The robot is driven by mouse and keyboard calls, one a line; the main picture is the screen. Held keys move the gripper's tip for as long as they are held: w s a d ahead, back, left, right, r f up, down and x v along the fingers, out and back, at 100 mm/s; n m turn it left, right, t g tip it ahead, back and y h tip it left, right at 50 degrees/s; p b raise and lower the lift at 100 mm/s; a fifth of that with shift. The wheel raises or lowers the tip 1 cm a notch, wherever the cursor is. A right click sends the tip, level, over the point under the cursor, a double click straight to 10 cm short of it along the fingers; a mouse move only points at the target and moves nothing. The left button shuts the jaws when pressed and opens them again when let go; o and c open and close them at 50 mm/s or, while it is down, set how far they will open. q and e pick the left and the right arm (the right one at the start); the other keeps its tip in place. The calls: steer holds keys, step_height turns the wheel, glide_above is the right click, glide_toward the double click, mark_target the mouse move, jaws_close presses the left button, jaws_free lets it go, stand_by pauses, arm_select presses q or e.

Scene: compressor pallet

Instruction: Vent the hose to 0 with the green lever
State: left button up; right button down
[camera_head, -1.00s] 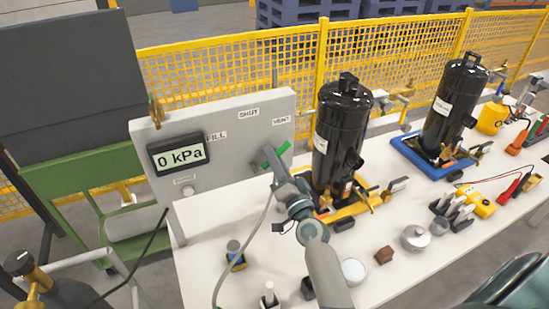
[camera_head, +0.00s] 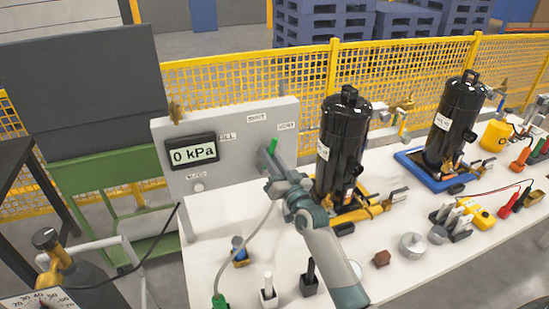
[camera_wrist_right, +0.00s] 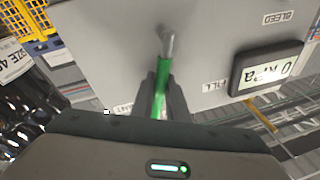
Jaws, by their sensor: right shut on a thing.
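The grey panel (camera_head: 228,158) has a display (camera_head: 193,151) reading 0 kPa. FILL, SHUT and VENT (camera_head: 286,126) labels are set around the green lever (camera_head: 272,145). My right gripper (camera_head: 268,162) is shut on the lever. In the right wrist view the gripper (camera_wrist_right: 160,92) has a finger on each side of the green lever (camera_wrist_right: 160,100), whose grey root is at the panel. The lever leans slightly right of upright in the head view; its exact mark is partly hidden. The grey hose (camera_head: 247,240) hangs below to a green-ended fitting (camera_head: 220,300). My left gripper is out of view.
A black compressor (camera_head: 343,150) stands close right of the panel, another (camera_head: 455,120) on a blue base farther right. Small parts, including a round metal pot (camera_head: 412,245), sit on the white table (camera_head: 400,285). Yellow mesh fencing (camera_head: 300,95) is behind.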

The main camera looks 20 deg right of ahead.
steer(key=shift+a+r+n+p, duration=0.3)
steer(key=shift+a+n, duration=0.2)
steer(key=shift+n, duration=0.5)
steer(key=shift+a+n+g+y, duration=0.3)
steer(key=shift+n, duration=0.4)
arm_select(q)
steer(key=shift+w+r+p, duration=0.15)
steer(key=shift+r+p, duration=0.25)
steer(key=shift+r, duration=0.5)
arm_select(e)
steer(key=shift+a+n, duration=0.3)
steer(key=shift+n, duration=0.2)
steer(key=shift+f, duration=0.1)
steer(key=c, duration=1.7)
jaws_free()
steer(key=shift+w, duration=0.1)
steer(key=shift+c, duration=0.2)
